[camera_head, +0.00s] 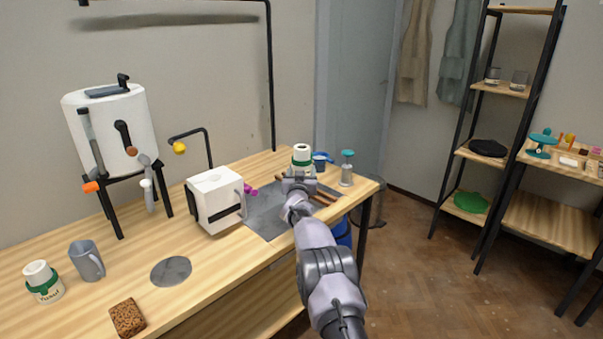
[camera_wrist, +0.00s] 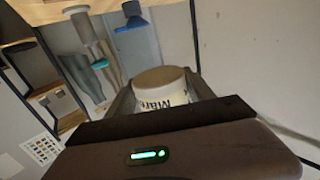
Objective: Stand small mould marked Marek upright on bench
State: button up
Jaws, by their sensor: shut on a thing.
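The small mould marked Marek (camera_head: 302,153) is white with a green band and looks upright near the back right of the bench (camera_head: 210,284). In the wrist view, the mould (camera_wrist: 162,80) sits between my fingers, with the letters "Mar" showing. My gripper (camera_head: 300,176) reaches it from the near side and is shut on it. The mould's lower part is hidden behind my gripper in the head view. I cannot tell whether its base touches the bench.
A blue cup (camera_head: 320,162) and a teal-topped bottle (camera_head: 346,175) stand close right of the mould.

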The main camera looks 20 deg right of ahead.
jog(key=shift+s+a, duration=0.25)
jog(key=shift+a, duration=0.15)
jog(key=s+a+r+n+t+y, duration=0.1)
jog(key=s+a+y, duration=0.3)
jog(key=s+a, duration=0.9)
jog(key=s+a+r+n+t+y, duration=0.1)
jog(key=s+a+n+y, duration=0.3)
jog(key=s+a, duration=0.9)
jog(key=s, duration=0.4)
jog(key=shift+s+r+n, duration=0.2)
jog(key=shift+s+n, duration=0.1)
jog(key=shift+s, duration=0.05)
